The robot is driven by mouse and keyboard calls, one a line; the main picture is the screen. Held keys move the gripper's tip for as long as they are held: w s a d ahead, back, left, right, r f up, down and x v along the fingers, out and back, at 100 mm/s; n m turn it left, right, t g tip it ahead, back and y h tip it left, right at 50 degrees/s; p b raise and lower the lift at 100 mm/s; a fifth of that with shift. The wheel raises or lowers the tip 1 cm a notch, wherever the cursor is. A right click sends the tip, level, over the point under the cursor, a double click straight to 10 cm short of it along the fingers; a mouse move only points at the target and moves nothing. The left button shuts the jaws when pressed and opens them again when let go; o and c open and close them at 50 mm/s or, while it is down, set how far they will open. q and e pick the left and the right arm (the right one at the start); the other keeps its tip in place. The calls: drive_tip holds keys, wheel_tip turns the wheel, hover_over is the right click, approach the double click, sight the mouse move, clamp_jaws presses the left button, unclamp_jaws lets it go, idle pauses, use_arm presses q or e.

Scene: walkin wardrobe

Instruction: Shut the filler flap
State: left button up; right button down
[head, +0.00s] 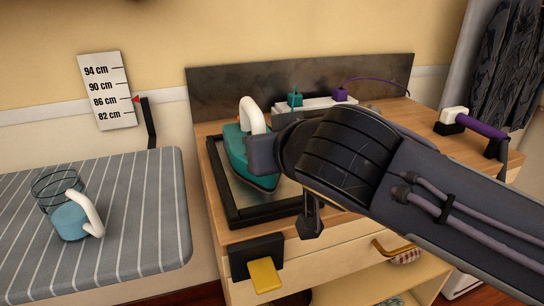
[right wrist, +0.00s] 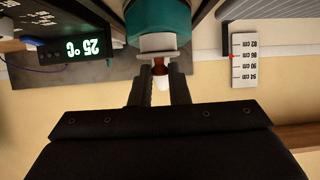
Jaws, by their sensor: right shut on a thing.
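A teal iron (head: 238,150) with a white loop handle (head: 252,113) stands on a black-framed mat (head: 222,195) on the wooden cabinet. In the right wrist view the teal body (right wrist: 158,18) is at the top, with a pale block (right wrist: 158,43) and a small reddish-brown piece (right wrist: 159,66) by it. My right gripper (right wrist: 160,77) has its fingers on either side of these parts, shut on a part of the iron. I cannot tell for sure which piece is the filler flap or its angle. My arm hides the iron's right side in the head view. My left gripper is out of view.
A striped ironing board (head: 130,215) at left bears a blue jug (head: 70,220) with a white handle. A power strip (head: 318,103) with plugs stands behind the iron. A purple-handled object (head: 480,124) lies at right. A black block with a yellow tab (head: 264,274) sticks out from the cabinet front.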

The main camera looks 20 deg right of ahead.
idle(0.4)
drive_tip(key=c, duration=1.4)
unclamp_jaws()
drive_tip(key=p+v, duration=0.1)
drive_tip(key=v, duration=0.6)
drive_tip(key=shift+s+r+p, duration=0.15)
drive_tip(key=shift+s+p, duration=0.2)
drive_tip(key=shift+s, duration=0.05)
